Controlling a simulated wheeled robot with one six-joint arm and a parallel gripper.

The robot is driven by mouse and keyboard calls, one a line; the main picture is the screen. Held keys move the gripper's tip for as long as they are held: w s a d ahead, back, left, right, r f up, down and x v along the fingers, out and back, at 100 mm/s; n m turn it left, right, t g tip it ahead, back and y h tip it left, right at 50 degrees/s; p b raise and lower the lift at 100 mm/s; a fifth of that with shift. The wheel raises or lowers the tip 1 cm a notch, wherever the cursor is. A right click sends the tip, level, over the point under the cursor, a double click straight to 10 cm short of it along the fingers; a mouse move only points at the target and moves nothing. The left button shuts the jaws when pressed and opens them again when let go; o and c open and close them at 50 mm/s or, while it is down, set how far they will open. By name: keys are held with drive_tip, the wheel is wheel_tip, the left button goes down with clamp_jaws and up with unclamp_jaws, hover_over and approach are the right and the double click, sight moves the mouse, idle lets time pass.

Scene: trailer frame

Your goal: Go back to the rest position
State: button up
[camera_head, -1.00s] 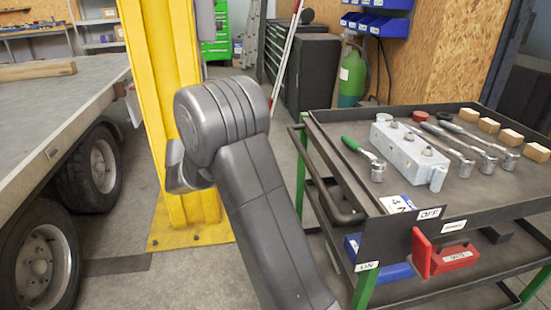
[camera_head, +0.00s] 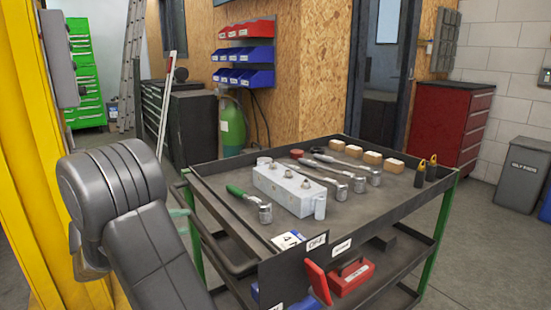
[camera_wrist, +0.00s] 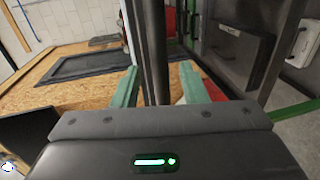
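My gripper (camera_wrist: 158,80) shows in the wrist view with its two green fingers spread apart. A dark upright bar appears between them, and I cannot tell how far behind them it is. No held object can be made out. In the head view my arm is folded at the lower left, in front of the yellow post and left of the tool cart (camera_head: 375,215). My gripper is mostly hidden there behind the arm; a bit of green shows beside the cart's handle.
The cart carries a grey metal block (camera_head: 285,188), a green-handled ratchet (camera_head: 243,195), several sockets tools and wooden blocks. A yellow post (camera_head: 30,150) stands close on the left. A red cabinet (camera_head: 455,125) and a grey bin (camera_head: 522,172) stand at the right. Floor right of the cart is clear.

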sight(195, 221)
drive_tip(key=shift+b+x, duration=0.35)
drive_tip(key=shift+x, duration=2.05)
